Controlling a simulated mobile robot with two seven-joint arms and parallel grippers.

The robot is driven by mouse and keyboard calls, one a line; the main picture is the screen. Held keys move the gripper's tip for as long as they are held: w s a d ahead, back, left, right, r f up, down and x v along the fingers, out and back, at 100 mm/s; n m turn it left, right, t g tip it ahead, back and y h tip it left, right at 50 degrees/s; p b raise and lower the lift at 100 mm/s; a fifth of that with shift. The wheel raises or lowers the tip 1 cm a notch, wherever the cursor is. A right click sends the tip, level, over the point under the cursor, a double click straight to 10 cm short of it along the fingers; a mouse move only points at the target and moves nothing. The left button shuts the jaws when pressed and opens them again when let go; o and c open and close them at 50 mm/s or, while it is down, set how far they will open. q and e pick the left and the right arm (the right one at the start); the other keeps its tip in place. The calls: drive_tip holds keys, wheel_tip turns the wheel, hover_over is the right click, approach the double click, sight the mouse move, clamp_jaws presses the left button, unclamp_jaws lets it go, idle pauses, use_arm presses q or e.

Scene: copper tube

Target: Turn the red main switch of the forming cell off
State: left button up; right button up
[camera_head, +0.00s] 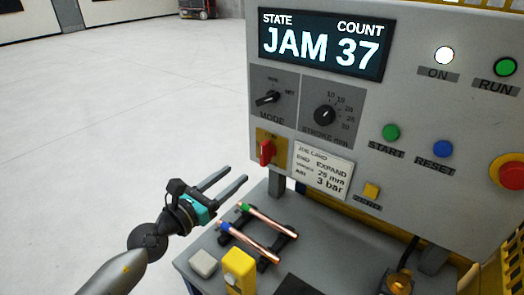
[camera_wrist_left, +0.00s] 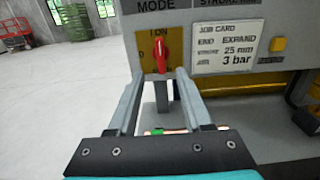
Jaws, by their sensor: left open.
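The red main switch (camera_head: 266,152) is a red handle on a yellow plate at the lower left of the grey control panel. Its handle stands about upright, and "ON" seems to be printed above it. The switch also shows in the left wrist view (camera_wrist_left: 160,54), ahead of the gap between my fingers. My left gripper (camera_head: 226,184) is open and empty, below and to the left of the switch in the head view, apart from it. In the left wrist view my left gripper's two fingers (camera_wrist_left: 158,92) point toward the panel. My right gripper is not in view.
The panel (camera_head: 350,110) carries a display reading "JAM 37", knobs, buttons and a job card (camera_head: 322,170). Below it, copper tubes (camera_head: 255,238) lie on a black rack on the bench, beside a yellow block (camera_head: 238,270). Open floor lies to the left.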

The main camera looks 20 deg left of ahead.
sight(262, 153)
use_arm(q)
drive_tip(key=x, duration=1.2)
drive_tip(key=shift+w+d, duration=0.1)
drive_tip(key=shift+w, duration=0.05)
clamp_jaws()
idle(0.3)
